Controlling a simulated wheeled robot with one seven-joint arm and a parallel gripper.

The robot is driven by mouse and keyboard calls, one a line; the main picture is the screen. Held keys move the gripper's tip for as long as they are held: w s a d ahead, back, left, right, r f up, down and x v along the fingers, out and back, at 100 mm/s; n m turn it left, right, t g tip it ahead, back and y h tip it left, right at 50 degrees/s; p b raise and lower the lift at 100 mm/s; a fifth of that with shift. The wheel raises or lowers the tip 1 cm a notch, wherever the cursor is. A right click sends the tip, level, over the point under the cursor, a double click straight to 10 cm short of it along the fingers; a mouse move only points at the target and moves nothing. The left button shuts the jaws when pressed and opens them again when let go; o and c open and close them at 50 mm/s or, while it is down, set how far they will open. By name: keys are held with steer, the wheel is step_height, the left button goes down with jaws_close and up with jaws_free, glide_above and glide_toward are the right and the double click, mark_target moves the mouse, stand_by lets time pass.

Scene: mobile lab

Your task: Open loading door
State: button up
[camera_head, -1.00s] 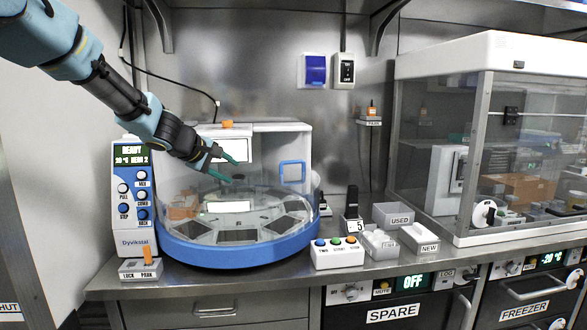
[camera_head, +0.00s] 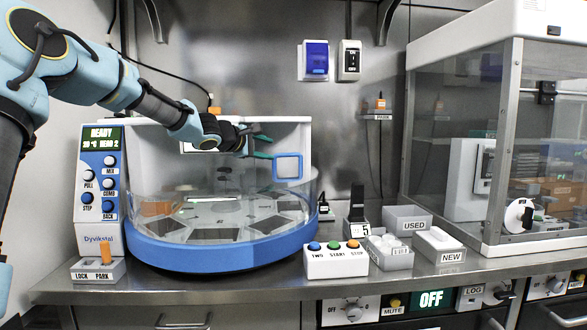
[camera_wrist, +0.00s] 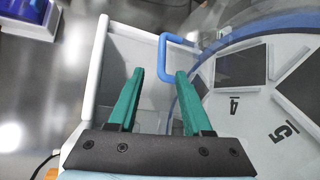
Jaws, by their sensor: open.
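The loading door has a blue square frame handle (camera_head: 288,167) on the right of the white housing (camera_head: 240,160) of the round machine; it looks closed. My gripper (camera_head: 262,147) is open and empty, just left of and slightly above the handle, apart from it. In the wrist view my two green fingers (camera_wrist: 158,95) point toward the housing's white face, and the blue handle (camera_wrist: 168,60) lies ahead, between and beyond the fingertips. The round machine's blue base (camera_head: 215,257) has a clear cover over numbered dark plates.
A control panel (camera_head: 102,190) reading READY stands left of the machine. A white button box (camera_head: 336,262), a USED bin (camera_head: 408,220) and a NEW bin (camera_head: 438,246) sit at right. A glass cabinet (camera_head: 500,140) stands far right. Space above the button box is clear.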

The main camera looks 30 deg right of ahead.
mark_target(286, 154)
steer(key=p+x, duration=0.4)
steer(key=x, duration=0.6)
steer(key=shift+w+d+f+p, duration=0.25)
steer(key=shift+d+f+p, duration=0.15)
steer(key=shift+d+p, duration=0.2)
jaws_close()
stand_by(0.9)
